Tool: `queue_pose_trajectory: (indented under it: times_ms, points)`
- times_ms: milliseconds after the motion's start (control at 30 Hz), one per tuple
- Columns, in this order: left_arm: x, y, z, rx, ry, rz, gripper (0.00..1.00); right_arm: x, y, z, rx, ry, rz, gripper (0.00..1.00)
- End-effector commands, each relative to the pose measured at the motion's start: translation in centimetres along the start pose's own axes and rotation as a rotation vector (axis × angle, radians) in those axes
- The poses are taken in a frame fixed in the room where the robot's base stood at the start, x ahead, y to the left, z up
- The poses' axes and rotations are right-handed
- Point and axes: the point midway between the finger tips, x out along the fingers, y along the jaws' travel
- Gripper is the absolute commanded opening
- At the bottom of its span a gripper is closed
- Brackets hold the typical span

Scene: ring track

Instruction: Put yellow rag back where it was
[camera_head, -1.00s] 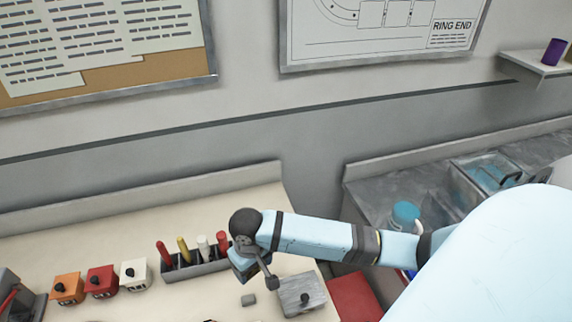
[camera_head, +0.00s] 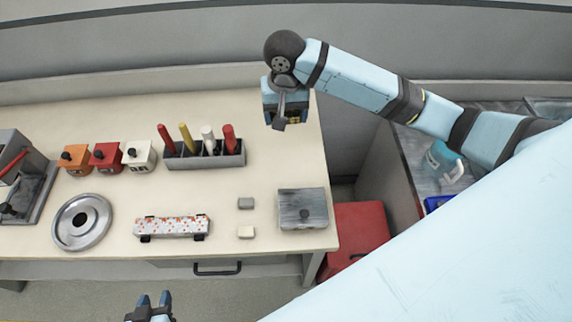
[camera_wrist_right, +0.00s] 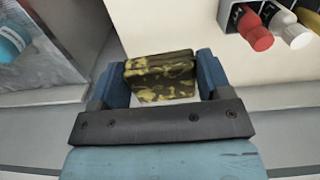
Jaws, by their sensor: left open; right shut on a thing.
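The yellow rag (camera_wrist_right: 160,75) is a folded block with dark stains. In the right wrist view it sits between the blue fingers of my right gripper (camera_wrist_right: 162,72), which is shut on it. In the head view my right gripper (camera_head: 285,108) hangs over the back right corner of the cream bench (camera_head: 275,150), fingers pointing down. Only a sliver of the rag shows there, the rest hidden by the gripper. My left gripper (camera_head: 153,302) is open and empty at the bottom edge, in front of the bench.
A grey holder (camera_head: 205,157) with several red, yellow and white-handled tools stands left of my right gripper. A grey lidded box (camera_head: 302,208), two small blocks, a patterned bar (camera_head: 172,226) and a round metal plate (camera_head: 82,222) lie nearer. A red box (camera_head: 357,235) stands right of the bench.

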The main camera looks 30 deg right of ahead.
Motion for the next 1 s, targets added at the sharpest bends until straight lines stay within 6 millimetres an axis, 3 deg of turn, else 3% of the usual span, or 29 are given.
queue_pose_trajectory:
  times_ms: [167,500,700,1000]
  points:
    - [0.2,0.5,0.1,0.002,0.008,0.01,0.43,1.2,0.1,-0.2,0.034,-0.003,0.007,0.49]
    - [0.1,0.5,-0.3,0.0,0.016,0.008,0.43,10.0,0.0,-0.2,0.032,-0.003,0.008,0.49]
    - [0.3,0.3,0.1,0.0,0.008,0.005,0.43,14.1,-0.1,-0.2,0.031,-0.001,0.006,0.49]
    - [0.3,0.3,0.4,0.0,0.004,0.004,0.43,16.6,-0.1,-0.2,0.031,-0.001,0.005,0.49]
